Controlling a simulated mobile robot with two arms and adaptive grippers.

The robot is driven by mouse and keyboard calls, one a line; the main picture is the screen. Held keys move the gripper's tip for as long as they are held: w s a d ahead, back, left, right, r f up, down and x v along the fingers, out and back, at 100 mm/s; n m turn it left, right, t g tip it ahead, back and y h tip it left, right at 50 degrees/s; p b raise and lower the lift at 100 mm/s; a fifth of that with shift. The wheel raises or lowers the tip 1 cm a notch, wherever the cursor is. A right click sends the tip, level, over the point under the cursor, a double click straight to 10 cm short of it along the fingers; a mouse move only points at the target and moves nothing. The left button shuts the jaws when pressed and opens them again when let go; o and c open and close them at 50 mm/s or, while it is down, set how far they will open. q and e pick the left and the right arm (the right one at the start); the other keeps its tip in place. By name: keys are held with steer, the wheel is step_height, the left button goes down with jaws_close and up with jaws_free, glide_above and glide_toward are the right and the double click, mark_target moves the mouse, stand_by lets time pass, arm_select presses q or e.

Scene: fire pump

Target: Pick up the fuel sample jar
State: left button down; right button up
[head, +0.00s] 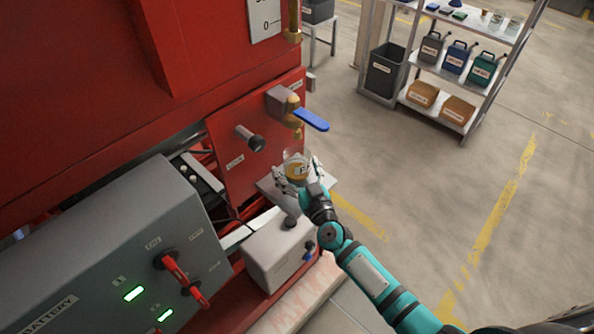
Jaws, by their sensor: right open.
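The fuel sample jar (296,169) is a small clear jar with amber liquid and a pale label. It stands on a small grey metal shelf (269,187) below a brass valve with a blue lever (311,120). My right gripper (298,177) is at the jar, with its open fingers on either side of it. I cannot tell whether the fingers touch the glass. The gripper hides the jar's lower part. My left gripper is not in view.
A grey box (279,252) and a battery panel (110,250) are below left. A shelving rack (460,75) stands far back right. The floor to the right is clear.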

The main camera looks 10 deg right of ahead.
steer(key=c, duration=1.5)
steer(key=shift+r, duration=0.15)
